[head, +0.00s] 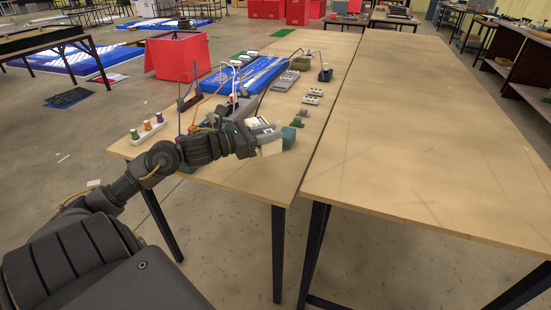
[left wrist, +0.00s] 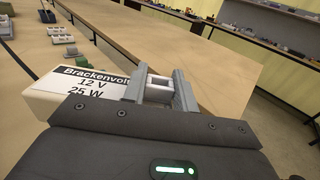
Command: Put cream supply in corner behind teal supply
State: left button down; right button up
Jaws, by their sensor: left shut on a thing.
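In the left wrist view the cream supply (left wrist: 48,106) carries a white label reading "Brackenvolt 12 V 25 W". My left gripper (left wrist: 160,88) is shut on it there, and its fingers hide part of it. I cannot tell whether the two supplies touch. My right gripper is not in view.
A green part (head: 298,123) and white socket blocks (head: 312,96) stand along the table's right side. A white rack with coloured spools (head: 148,128) is at its left edge. A blue-and-white lightbox (head: 245,74) lies farther back. The right table (head: 430,130) is bare.

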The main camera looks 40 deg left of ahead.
pick_arm(q)
jog(key=d+f, duration=0.1)
jog(key=f, duration=0.1)
jog(key=s+d+f, duration=0.1)
jog(key=d, duration=0.1)
jog(key=shift+f, duration=0.4)
notch_tip(320, 180, down, 3)
jog(key=shift+d+f, duration=0.1)
jog(key=shift+d, duration=0.05)
jog(key=shift+f, duration=0.2)
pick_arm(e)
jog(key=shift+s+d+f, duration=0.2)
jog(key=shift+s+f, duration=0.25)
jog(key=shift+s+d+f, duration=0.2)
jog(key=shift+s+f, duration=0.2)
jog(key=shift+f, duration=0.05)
pick_arm(q)
jog(key=c, duration=1.5)
grip_release()
jog(key=o, duration=0.4)
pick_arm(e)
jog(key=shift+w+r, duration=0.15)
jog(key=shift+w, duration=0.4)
pick_arm(q)
jog(key=shift+s, duration=0.1)
